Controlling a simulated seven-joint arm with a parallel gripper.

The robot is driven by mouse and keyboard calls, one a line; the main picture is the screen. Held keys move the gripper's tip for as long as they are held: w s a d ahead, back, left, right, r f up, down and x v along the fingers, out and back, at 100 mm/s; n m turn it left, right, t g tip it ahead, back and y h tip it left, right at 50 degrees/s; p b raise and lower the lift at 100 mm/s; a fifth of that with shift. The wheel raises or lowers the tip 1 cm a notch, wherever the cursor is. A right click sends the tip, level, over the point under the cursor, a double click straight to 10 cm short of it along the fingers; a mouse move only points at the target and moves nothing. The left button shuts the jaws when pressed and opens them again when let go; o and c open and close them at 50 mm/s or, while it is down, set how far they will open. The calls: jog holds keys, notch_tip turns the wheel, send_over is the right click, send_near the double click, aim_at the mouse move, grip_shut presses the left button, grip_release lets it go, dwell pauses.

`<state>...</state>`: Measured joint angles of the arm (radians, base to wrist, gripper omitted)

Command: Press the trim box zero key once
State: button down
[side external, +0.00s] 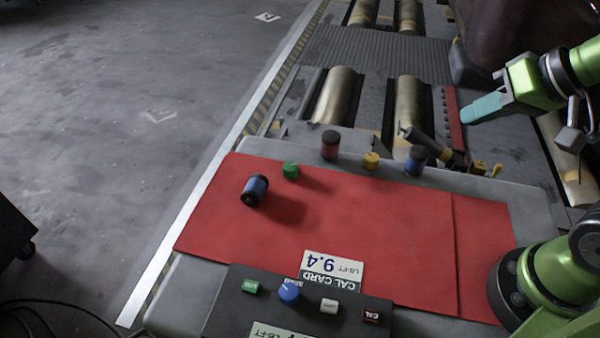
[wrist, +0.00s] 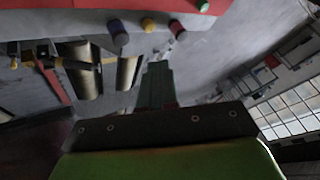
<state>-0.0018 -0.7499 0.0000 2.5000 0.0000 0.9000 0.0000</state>
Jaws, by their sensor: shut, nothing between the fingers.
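The trim box (side external: 230,310) is a dark box at the front edge of the table in the side view. On its top are a green key (side external: 250,287), a blue knob (side external: 289,291), a white key (side external: 329,306) and a dark red key marked CAL (side external: 371,316). The lettering on the green and white keys is too small to read surely. The box is not in the wrist view. My gripper (side external: 470,117) is shut and empty, high at the upper right, well away from the box. Its teal fingers also show in the wrist view (wrist: 156,82).
A red mat (side external: 400,225) covers the table. On it are a calibration card (side external: 332,265) reading 9.4, a tilted blue-black cylinder (side external: 255,190) and a green piece (side external: 290,170). Red (side external: 330,145) and blue (side external: 416,160) cylinders and a yellow piece (side external: 371,160) stand along the back. Rollers (side external: 337,95) lie beyond.

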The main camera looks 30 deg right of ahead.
jog(key=g+y, duration=0.6)
jog(key=g, duration=0.5)
send_over(334, 301)
notch_tip(334, 301, down, 9)
jog(key=shift+f, duration=0.1)
jog(key=shift+f, duration=4.35)
jog(key=shift+f, duration=0.4)
